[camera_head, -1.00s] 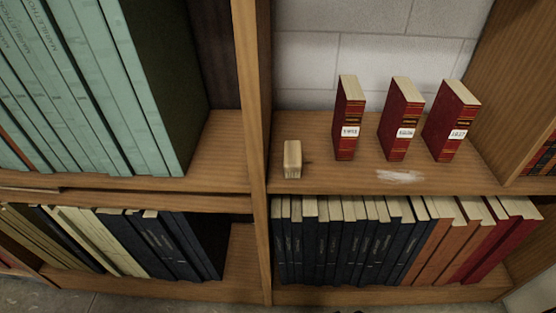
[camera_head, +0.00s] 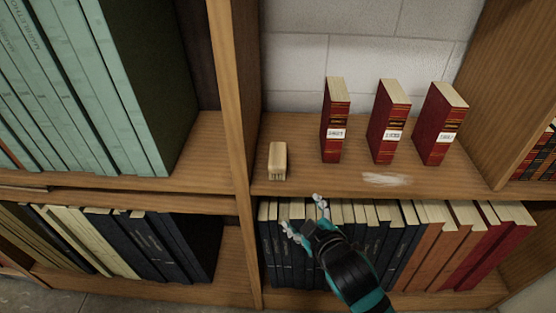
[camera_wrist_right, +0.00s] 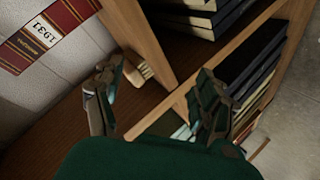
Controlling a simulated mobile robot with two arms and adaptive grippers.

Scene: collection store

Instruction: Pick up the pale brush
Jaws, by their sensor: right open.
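The pale brush (camera_head: 278,160) is a small cream block with bristles, upright on the wooden shelf left of the red books. My right gripper (camera_head: 305,215) is in front of the shelf, below and to the right of the brush, open and apart from it. In the right wrist view the brush (camera_wrist_right: 139,72) shows just beyond the left finger of my open gripper (camera_wrist_right: 158,105), partly hidden by that finger. My left gripper is not in view.
Three red books (camera_head: 388,122) stand on the shelf (camera_head: 300,182) right of the brush. A white dusty patch (camera_head: 387,180) lies in front of them. A wooden upright (camera_head: 235,150) rises left of the brush.

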